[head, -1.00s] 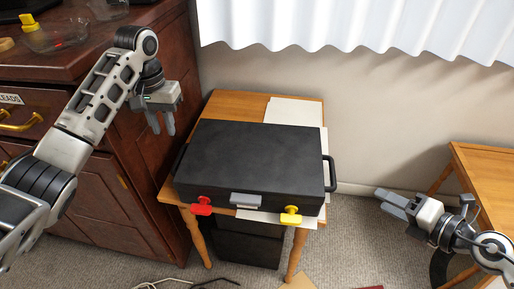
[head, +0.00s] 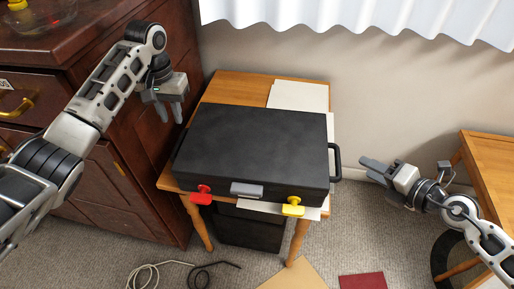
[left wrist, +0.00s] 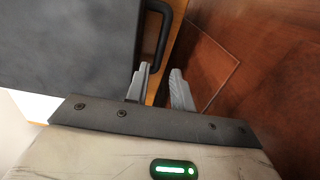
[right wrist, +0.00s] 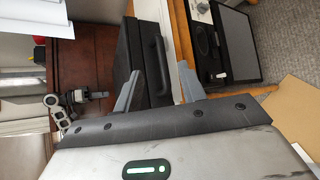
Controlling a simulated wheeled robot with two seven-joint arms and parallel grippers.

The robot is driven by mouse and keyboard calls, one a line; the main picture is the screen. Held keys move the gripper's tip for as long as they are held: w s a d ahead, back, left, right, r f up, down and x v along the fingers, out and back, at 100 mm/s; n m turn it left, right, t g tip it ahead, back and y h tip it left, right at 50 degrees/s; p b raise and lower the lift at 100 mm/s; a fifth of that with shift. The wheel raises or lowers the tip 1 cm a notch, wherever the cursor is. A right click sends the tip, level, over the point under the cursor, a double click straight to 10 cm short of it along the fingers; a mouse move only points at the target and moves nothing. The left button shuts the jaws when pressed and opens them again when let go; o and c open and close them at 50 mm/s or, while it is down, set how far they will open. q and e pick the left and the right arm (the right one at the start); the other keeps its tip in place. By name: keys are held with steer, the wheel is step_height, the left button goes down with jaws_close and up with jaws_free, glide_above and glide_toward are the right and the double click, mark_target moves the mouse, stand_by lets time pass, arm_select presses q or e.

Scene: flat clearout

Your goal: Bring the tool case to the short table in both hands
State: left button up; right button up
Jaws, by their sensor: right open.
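The black tool case (head: 255,145) lies flat on a small wooden table (head: 232,88). My left gripper (head: 170,112) is open and empty above the case's left end, near the cabinet. In the left wrist view, the left handle (left wrist: 157,35) lies just beyond its fingers. My right gripper (head: 368,170) is open and empty, a little right of the right handle (head: 337,160). That handle also shows beyond the fingers in the right wrist view (right wrist: 157,62).
A dark wooden cabinet (head: 120,160) stands close along the left. Another wooden table (head: 490,165) is at the right edge. White papers (head: 298,95) lie partly under the case. Cables (head: 150,272), a tan sheet (head: 295,276) and a red item (head: 361,281) lie on the carpet.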

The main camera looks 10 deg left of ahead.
mark_target(179, 140)
arm_select(q)
step_height(179, 140, down, 11)
steer(key=shift+r, duration=0.2)
arm_select(e)
steer(key=x, duration=1)
steer(key=shift+w+a, duration=0.15)
steer(key=shift+w, duration=0.1)
arm_select(q)
steer(key=c, duration=0.5)
arm_select(e)
steer(key=c, duration=0.5)
arm_select(q)
jaws_close()
arm_select(e)
jaws_close()
arm_select(q)
steer(key=shift+r, duration=0.1)
arm_select(e)
steer(key=shift+f, duration=0.1)
